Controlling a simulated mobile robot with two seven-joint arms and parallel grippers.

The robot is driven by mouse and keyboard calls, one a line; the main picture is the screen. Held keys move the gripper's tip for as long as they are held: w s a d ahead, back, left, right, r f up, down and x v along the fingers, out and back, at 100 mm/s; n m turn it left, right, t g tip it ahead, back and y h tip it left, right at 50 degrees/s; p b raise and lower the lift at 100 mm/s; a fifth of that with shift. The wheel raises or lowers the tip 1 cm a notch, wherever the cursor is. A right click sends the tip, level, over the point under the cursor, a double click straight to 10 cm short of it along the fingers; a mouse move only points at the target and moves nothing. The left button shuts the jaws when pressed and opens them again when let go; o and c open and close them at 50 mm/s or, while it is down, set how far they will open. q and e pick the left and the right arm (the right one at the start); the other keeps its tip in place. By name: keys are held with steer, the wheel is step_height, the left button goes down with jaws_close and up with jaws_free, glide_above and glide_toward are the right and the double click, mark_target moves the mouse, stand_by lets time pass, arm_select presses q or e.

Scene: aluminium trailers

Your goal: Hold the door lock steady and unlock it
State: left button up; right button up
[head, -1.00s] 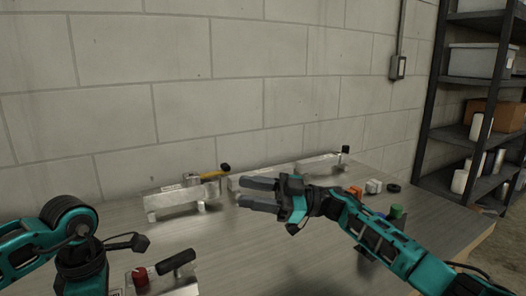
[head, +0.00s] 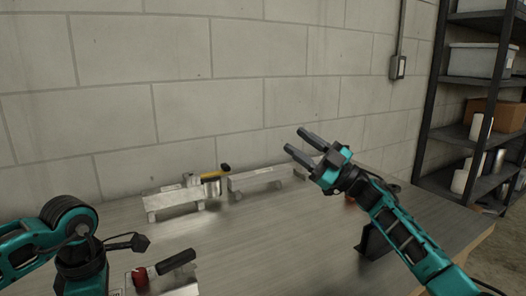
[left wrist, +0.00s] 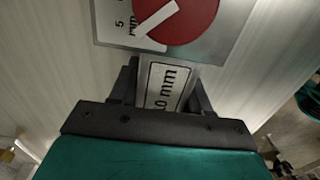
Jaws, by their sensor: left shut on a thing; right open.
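The door lock appears as a metal block (head: 178,286) at the bottom left of the head view, with a red knob (head: 141,277) and a black handle (head: 176,262). In the left wrist view its red round knob (left wrist: 190,15) carries a white pointer beside a "5 mm" label. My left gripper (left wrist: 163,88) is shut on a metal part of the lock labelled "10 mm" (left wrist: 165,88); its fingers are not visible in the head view. My right gripper (head: 298,143) is open and empty, raised above the back right of the table, away from the lock.
Metal blocks (head: 174,199) and (head: 256,179) stand along the back of the table (head: 250,240) by the wall. A dark shelf rack (head: 430,130) stands at right. The table middle is clear.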

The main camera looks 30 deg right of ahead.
stand_by(0.5)
steer(key=n+g+h, duration=0.3)
steer(key=n+g, duration=0.5)
steer(key=g, duration=1.3)
glide_above(176, 257)
steer(key=w+d, duration=0.2)
steer(key=f+m+h, duration=0.1)
steer(key=f+h, duration=0.1)
steer(key=f, duration=0.2)
steer(key=s+a+f+h, duration=0.1)
steer(key=f+h, duration=0.1)
steer(key=f, duration=0.2)
steer(key=f+m+h, duration=0.1)
steer(key=f+h, duration=0.1)
steer(key=f, duration=0.2)
steer(key=shift+s+a+m+t, duration=0.25)
steer(key=shift+s+m+t, duration=0.05)
steer(key=shift+s, duration=0.1)
steer(key=shift+c, duration=0.2)
jaws_close()
